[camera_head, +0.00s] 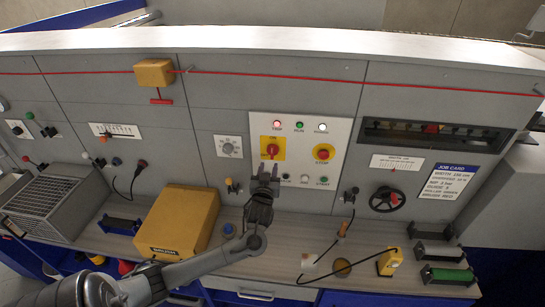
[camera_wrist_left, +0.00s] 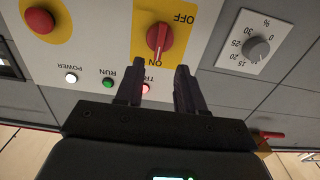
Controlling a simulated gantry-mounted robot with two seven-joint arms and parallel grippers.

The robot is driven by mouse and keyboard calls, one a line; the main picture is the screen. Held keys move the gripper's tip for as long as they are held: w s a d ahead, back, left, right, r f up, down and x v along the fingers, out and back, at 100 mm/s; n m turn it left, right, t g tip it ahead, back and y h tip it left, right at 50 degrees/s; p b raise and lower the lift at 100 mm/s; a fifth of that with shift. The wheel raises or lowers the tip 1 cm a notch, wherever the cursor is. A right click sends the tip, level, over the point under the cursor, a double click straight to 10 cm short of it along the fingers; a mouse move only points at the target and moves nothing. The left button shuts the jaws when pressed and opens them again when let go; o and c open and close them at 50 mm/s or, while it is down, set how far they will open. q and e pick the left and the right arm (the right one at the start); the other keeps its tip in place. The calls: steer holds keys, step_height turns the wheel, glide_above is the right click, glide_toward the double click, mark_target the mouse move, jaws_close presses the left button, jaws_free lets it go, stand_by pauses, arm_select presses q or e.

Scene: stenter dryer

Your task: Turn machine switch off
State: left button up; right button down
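The machine switch is a red rotary knob (camera_head: 272,149) on a yellow plate, on the white control panel (camera_head: 340,133). In the left wrist view, which is upside down, the knob (camera_wrist_left: 160,40) sits between the ON and OFF labels, and its handle lines up with ON. My left gripper (camera_head: 267,170) is in front of the panel, just below the knob in the head view. In the wrist view its two fingers (camera_wrist_left: 160,68) are apart with nothing between them, near the ON label. I cannot tell exact depth to the panel. My right gripper is not in view.
A red stop button (camera_head: 321,153) on yellow is right of the switch. The TRIP lamp (camera_head: 277,125) glows red. A dial (camera_head: 228,147) is to the left. A yellow box (camera_head: 178,222) stands on the bench below left. A handwheel (camera_head: 387,199) is right.

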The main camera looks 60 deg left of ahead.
mark_target(272, 153)
arm_select(q)
steer(key=p+x, duration=0.1)
steer(key=x, duration=0.6)
steer(key=shift+w+a, duration=0.25)
jaws_close()
